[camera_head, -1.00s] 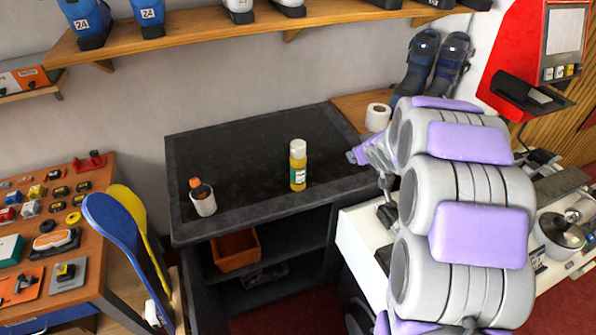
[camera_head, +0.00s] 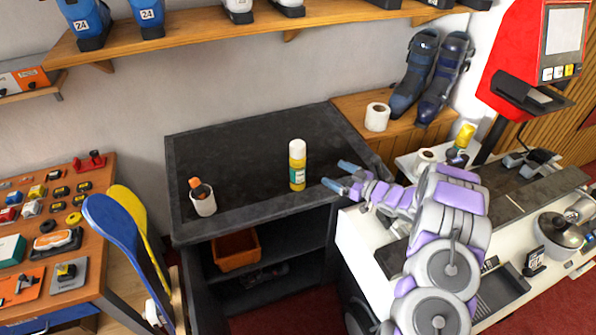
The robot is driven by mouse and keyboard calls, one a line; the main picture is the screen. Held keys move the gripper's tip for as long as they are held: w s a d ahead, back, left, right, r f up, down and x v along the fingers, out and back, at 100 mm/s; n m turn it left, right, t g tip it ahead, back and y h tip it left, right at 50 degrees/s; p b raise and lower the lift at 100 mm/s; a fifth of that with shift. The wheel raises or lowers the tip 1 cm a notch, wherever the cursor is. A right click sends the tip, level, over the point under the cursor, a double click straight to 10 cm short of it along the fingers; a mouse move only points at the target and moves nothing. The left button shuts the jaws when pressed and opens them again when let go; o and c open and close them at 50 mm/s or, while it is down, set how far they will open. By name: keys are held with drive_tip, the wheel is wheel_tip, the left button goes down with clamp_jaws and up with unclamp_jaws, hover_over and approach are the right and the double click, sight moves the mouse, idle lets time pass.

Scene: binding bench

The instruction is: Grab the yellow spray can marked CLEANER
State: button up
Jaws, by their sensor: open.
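A yellow spray can (camera_head: 297,166) with a white cap and a green-and-white label stands upright on the black bench top (camera_head: 240,145), near its front edge right of centre. The label's wording is too small to read. My gripper (camera_head: 342,175) is at the bench's right front part, to the right of the can and apart from it. Its two blue-tipped fingers point left toward the can and are open, with nothing between them.
A white cup (camera_head: 203,203) holding an orange-and-dark bottle stands at the bench's left front. A toilet roll (camera_head: 377,116) and ski boots (camera_head: 443,75) are at the back right. Another yellow-topped bottle (camera_head: 465,137) stands on the right counter. Bench space behind the can is clear.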

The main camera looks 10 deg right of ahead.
sight(305, 166)
drive_tip(key=shift+y, duration=0.8)
drive_tip(key=x, duration=0.3)
drive_tip(key=s+a+b+x, duration=0.1)
drive_tip(key=x, duration=0.3)
drive_tip(key=f+x, duration=0.1)
drive_tip(key=x, duration=0.3)
drive_tip(key=shift+a+f+b, duration=0.1)
drive_tip(key=shift+a+b, duration=0.2)
drive_tip(key=shift+a, duration=0.05)
drive_tip(key=shift+b+x, duration=0.55)
drive_tip(key=shift+x, duration=2.1)
drive_tip(key=c, duration=1.3)
